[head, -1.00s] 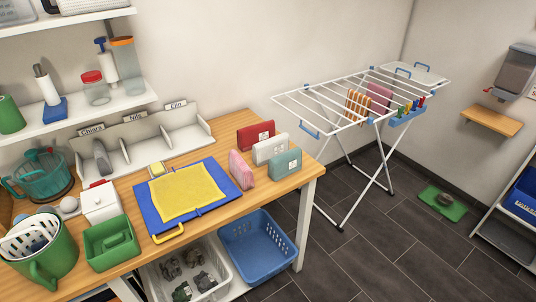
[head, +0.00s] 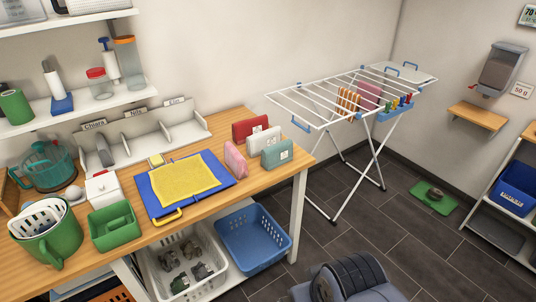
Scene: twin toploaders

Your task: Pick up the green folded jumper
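The green folded jumper, a teal-green upright block (head: 277,153) with a pale label on its front, stands at the right end of the wooden table in the head view. It is the nearest to the table's right edge of a small group of similar folded pieces. A white one (head: 263,140) stands just behind it, a red one (head: 250,129) behind that, and a pink one (head: 236,159) to its left. My gripper is not in view; only a dark grey part of my arm shows at the bottom edge.
A blue board with a yellow cloth (head: 185,180) lies left of the folded pieces. A white drying rack (head: 315,110) stands beyond the table's right end. A blue basket (head: 253,240) and a white basket (head: 190,270) sit below. Dark floor (head: 400,235) is open at right.

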